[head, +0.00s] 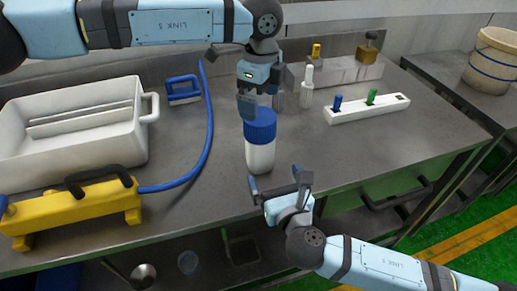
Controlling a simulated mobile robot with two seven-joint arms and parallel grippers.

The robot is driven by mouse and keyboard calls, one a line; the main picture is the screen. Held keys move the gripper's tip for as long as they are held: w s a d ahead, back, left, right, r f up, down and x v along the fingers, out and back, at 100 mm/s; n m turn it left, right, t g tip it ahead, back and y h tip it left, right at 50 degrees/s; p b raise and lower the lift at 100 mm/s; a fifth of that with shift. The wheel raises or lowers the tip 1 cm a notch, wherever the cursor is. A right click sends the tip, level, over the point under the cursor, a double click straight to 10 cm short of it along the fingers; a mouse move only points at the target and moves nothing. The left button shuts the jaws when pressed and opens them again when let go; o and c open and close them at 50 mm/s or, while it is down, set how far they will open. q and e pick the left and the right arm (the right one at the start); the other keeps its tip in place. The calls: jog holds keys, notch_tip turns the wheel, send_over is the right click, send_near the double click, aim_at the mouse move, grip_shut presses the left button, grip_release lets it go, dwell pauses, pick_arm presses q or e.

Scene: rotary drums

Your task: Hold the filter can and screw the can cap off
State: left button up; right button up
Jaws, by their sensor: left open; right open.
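The filter can (260,157) is a white upright cylinder standing on the grey counter. Its blue can cap (260,126) sits on top. My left gripper (247,108) is open and points down at the cap's upper left, overlapping its top edge in the picture; I cannot tell whether it touches. My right gripper (275,182) is open, low in front of the can near the counter's front edge. Its fingers point up toward the can's lower part, with no visible grip on it.
A white bin (130,135) and a yellow tool with a black handle (85,205) stand on the left, with a blue hose (208,130). A white rack with blue and green pegs (365,110) lies to the right. A white bottle (307,92) stands behind. Counter right of the can is clear.

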aim_at(260, 145)
jog(key=x, duration=1.1)
jog(key=shift+w+f, duration=0.1)
